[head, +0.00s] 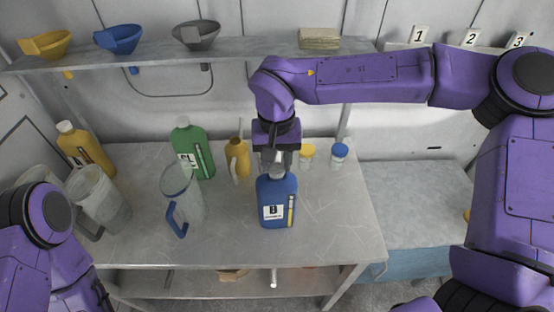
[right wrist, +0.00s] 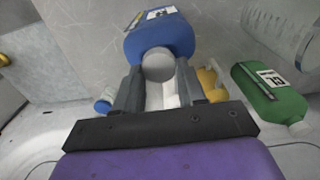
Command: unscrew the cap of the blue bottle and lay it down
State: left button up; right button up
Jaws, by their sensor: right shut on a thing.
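The blue bottle (head: 277,203) stands upright near the front middle of the table, its label facing me. My right gripper (head: 276,165) points down over its top. In the right wrist view the pale round cap (right wrist: 158,64) sits between the two fingers of the right gripper (right wrist: 159,72), which are shut on it. The blue bottle (right wrist: 160,34) is right beyond the cap there; I cannot tell whether the cap is still threaded on. My left arm shows at the lower left of the head view, but its gripper is out of view.
A clear jug with a blue handle (head: 184,205) and a green bottle (head: 193,150) stand left of the blue bottle. A yellow oil can (head: 237,160) and yellow-lidded (head: 307,154) and blue-lidded (head: 339,154) jars stand behind. The table's right front (head: 325,220) is clear.

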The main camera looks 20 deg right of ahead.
jog(key=n, duration=0.3)
jog(key=shift+f, duration=0.15)
jog(key=o, duration=1.1)
jog(key=shift+w, duration=0.15)
jog(key=o, duration=0.3)
